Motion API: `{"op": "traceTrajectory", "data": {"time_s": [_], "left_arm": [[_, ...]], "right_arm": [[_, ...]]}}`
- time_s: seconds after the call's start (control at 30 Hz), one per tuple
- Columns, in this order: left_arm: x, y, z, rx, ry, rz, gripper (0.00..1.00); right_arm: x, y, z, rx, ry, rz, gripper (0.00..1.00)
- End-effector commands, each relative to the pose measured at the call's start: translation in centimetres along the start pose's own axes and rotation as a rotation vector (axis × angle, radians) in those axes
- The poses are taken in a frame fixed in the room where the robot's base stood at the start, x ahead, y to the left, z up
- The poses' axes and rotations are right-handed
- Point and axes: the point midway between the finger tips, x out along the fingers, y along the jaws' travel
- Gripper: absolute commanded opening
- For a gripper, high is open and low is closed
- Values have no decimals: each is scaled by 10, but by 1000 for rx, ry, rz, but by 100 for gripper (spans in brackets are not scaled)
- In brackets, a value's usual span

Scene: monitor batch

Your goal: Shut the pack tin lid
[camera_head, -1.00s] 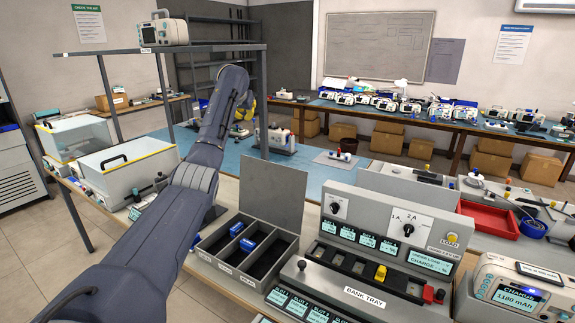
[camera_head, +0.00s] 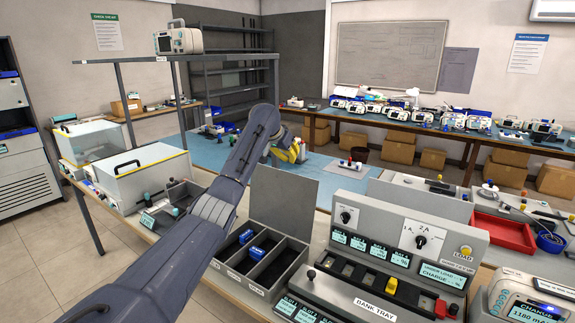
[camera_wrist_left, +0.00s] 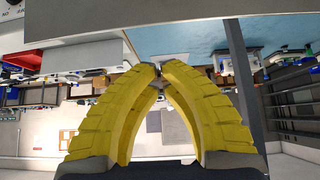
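The pack tin (camera_head: 240,279) is a grey open box with three long compartments, in the head view at lower middle. Its flat grey lid (camera_head: 285,205) stands up at the back edge, open. Two blue packs (camera_head: 257,253) lie in the tin, in the left and middle compartments. My left gripper (camera_head: 297,152), with yellow fingers, is beyond and above the lid's top edge, apart from it. In the left wrist view its fingertips (camera_wrist_left: 160,70) come together with nothing held. My right gripper is in neither view.
The bank tray console (camera_head: 375,290) with knobs and displays stands just right of the tin. Clear bins with yellow rims (camera_head: 150,175) stand at left. A metal shelf frame (camera_head: 170,58) rises behind them. A red tray (camera_head: 503,233) is at right.

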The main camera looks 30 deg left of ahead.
Motion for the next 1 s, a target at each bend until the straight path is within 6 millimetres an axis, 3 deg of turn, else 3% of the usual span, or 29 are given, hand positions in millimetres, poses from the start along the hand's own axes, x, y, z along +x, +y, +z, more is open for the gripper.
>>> {"op": "traceTrajectory", "data": {"time_s": [0.5,1.0], "left_arm": [[67,0,0,-2,-3,-1,0],[93,-2,1,-1,1,-3,0]], "right_arm": [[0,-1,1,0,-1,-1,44],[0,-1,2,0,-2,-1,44]]}}
